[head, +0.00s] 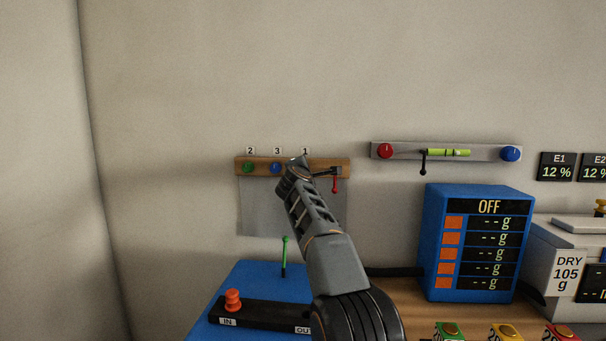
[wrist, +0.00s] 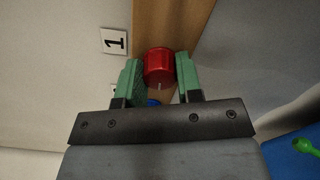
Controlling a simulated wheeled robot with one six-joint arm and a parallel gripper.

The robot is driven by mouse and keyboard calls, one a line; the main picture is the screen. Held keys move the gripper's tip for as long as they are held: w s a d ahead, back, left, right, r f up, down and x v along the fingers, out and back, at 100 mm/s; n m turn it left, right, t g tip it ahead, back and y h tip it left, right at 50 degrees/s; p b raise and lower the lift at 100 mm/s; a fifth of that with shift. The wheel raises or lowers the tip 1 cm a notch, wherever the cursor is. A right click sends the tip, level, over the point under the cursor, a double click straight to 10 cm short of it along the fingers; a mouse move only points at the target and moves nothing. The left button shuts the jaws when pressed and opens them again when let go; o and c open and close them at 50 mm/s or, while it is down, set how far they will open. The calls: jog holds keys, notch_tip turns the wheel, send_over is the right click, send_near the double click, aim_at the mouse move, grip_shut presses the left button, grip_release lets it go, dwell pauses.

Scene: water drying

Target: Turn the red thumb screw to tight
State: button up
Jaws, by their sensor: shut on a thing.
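The red thumb screw (wrist: 158,62) is a short round knob on the wooden rail (wrist: 168,20), beside a label reading 1. A short pale mark shows on its lower edge in the wrist view. My gripper (wrist: 158,72) has its two green fingers on either side of the screw and is shut on it. In the head view my arm covers the part of the wooden rail (head: 345,166) under label 1, so the screw is hidden there.
The rail also carries a green knob (head: 248,168) and a blue knob (head: 276,168). A small red-ended piece (head: 335,185) hangs at its right. A grey bar (head: 475,152) holds another red knob (head: 385,151). A blue display box (head: 430,240) stands right of my arm.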

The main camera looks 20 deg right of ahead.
jog(key=shift+m, duration=0.5)
jog(key=o, duration=0.9)
jog(key=shift+o, duration=0.2)
jog(key=b+v, duration=0.5)
jog(key=v, duration=0.9)
jog(key=shift+w+r, duration=0.1)
